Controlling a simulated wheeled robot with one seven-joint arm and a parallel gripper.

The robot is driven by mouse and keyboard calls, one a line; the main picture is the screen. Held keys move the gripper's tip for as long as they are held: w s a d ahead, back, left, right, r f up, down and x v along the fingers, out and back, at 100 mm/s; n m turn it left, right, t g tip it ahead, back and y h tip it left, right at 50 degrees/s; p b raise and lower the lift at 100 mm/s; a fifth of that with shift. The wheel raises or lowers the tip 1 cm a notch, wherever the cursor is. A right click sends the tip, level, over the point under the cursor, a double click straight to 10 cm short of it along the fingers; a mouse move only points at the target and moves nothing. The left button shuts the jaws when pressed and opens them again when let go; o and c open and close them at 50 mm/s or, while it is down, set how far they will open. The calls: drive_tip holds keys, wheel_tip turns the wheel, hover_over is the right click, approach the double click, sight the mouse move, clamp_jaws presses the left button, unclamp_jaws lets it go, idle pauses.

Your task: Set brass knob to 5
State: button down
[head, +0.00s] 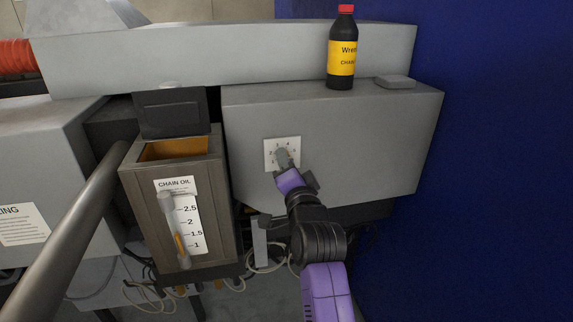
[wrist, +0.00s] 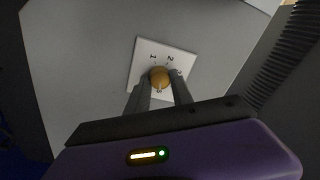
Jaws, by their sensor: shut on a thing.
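The brass knob (wrist: 158,75) is a small round golden knob on a white number plate (wrist: 141,67) in the wrist view. My gripper (wrist: 160,84) has one finger on each side of the knob and is shut on it. In the head view, the number plate (head: 270,143) is on the front of a grey housing, and my gripper (head: 284,160) covers most of the knob there. Figures 1 and 2 show on the plate in the wrist view. A dark mark shows near the knob's lower edge, but I cannot tell which figure the knob points to.
A chain oil tank (head: 140,190) with a level gauge and open lid stands left of my arm. A black bottle with a red cap (head: 342,50) stands on the housing (head: 390,140). A metal rail (head: 75,225) crosses the lower left. A blue wall (head: 490,150) closes the right.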

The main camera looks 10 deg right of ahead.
idle(0.4)
drive_tip(key=c, duration=1.1)
unclamp_jaws()
drive_tip(key=s, duration=0.2)
drive_tip(key=s+b, duration=0.1)
drive_tip(key=s, duration=0.4)
drive_tip(key=shift+s+d+f, duration=0.1)
drive_tip(key=shift+s+f, duration=0.15)
drive_tip(key=shift+s, duration=0.15)
